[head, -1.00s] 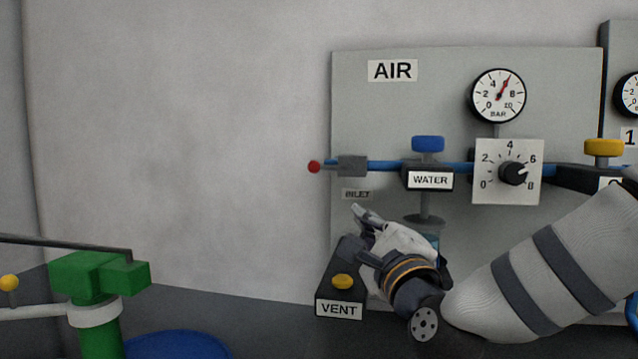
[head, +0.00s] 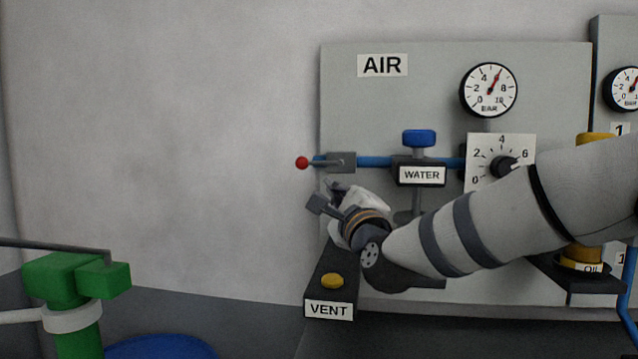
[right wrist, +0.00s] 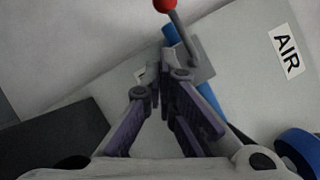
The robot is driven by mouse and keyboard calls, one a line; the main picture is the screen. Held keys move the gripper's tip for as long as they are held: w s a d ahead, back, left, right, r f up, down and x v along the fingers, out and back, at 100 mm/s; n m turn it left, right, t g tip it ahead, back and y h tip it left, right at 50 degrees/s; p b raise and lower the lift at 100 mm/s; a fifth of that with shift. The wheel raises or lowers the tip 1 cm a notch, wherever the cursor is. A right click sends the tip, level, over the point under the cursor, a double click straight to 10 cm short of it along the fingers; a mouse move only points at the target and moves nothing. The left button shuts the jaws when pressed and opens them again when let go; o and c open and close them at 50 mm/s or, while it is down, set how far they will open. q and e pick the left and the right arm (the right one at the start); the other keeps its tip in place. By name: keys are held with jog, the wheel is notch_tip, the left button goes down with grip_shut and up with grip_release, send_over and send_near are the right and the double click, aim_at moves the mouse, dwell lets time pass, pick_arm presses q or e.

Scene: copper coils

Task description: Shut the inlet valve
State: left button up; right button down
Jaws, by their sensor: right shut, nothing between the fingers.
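The inlet valve is a grey block (head: 341,162) on the blue pipe at the left edge of the AIR panel. Its lever ends in a red ball (head: 302,163), which sticks out left, roughly in line with the pipe. The red ball (right wrist: 165,5) is at the top of the right wrist view, on a dark lever in front of the grey valve plate (right wrist: 203,62). My right gripper (head: 328,192) is shut and empty, just below the valve, and hides the INLET label. In the wrist view its fingertips (right wrist: 158,76) are below the lever, seemingly apart from it. My left gripper is out of view.
Right of the valve are the WATER unit (head: 419,139) with its blue knob, a gauge (head: 489,90) and a dial. The VENT box (head: 329,308) with a yellow button stands below. A green block (head: 62,275) is at far left. The wall left of the valve is clear.

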aim_at(320, 163)
jog(key=w+a+r, duration=0.2)
jog(key=a, duration=0.1)
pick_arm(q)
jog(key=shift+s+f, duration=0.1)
pick_arm(e)
jog(key=shift+f+m, duration=0.15)
jog(key=shift+m, duration=0.15)
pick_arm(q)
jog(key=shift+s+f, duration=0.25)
pick_arm(e)
jog(key=shift+w+a+m+t+h, duration=0.1)
jog(key=shift+m+t+h, duration=0.2)
jog(key=shift+m, duration=0.6)
pick_arm(q)
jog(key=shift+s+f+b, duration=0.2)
jog(key=shift+b, duration=0.15)
pick_arm(e)
jog(key=shift+r+m+t, duration=0.2)
jog(key=shift+m+t, duration=0.1)
jog(key=shift+m, duration=0.4)
